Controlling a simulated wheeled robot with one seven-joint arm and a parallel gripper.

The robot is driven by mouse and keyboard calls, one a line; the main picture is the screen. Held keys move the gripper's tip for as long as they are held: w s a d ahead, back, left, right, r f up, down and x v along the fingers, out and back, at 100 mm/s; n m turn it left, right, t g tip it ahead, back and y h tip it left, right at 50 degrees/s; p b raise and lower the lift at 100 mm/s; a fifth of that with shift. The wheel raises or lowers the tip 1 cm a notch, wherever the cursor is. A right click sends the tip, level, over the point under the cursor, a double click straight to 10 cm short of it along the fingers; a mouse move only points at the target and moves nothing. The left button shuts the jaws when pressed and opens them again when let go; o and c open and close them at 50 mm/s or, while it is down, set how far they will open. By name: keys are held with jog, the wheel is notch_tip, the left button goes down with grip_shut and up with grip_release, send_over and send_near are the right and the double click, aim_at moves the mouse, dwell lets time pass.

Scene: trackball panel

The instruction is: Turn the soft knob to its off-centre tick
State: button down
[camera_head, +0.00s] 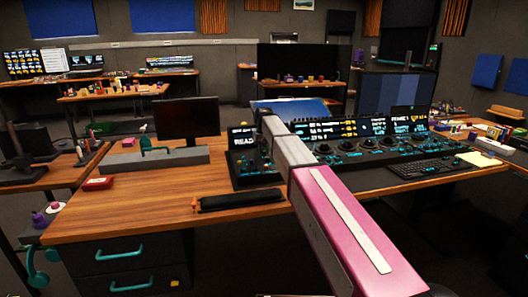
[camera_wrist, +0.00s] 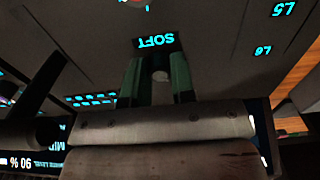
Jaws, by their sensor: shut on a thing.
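The soft knob (camera_wrist: 160,76) shows in the wrist view as a small pale round shape below the lit, upside-down SOFT label (camera_wrist: 156,41) on the dark panel (camera_wrist: 215,75). My gripper (camera_wrist: 157,88) is shut on the knob, with one greenish finger on each side of it. The fingers and the wide grey gripper body hide most of the knob. Its pointer and tick marks cannot be made out. In the head view my arm reaches over the desk to the left panel (camera_head: 243,158), which has a READ display, and hides the knob there.
A row of panels with teal-ringed controls (camera_head: 350,150) and lit screens (camera_head: 390,124) runs to the right. A keyboard (camera_head: 425,167) lies beyond my arm. A dark wrist rest (camera_head: 240,201) lies in front of the left panel. The desk's left front (camera_head: 150,215) is clear.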

aim_at(264, 151)
jog(key=c, duration=1)
grip_release()
jog(key=shift+o, duration=0.2)
notch_tip(264, 151, up, 11)
jog(key=shift+f, duration=0.1)
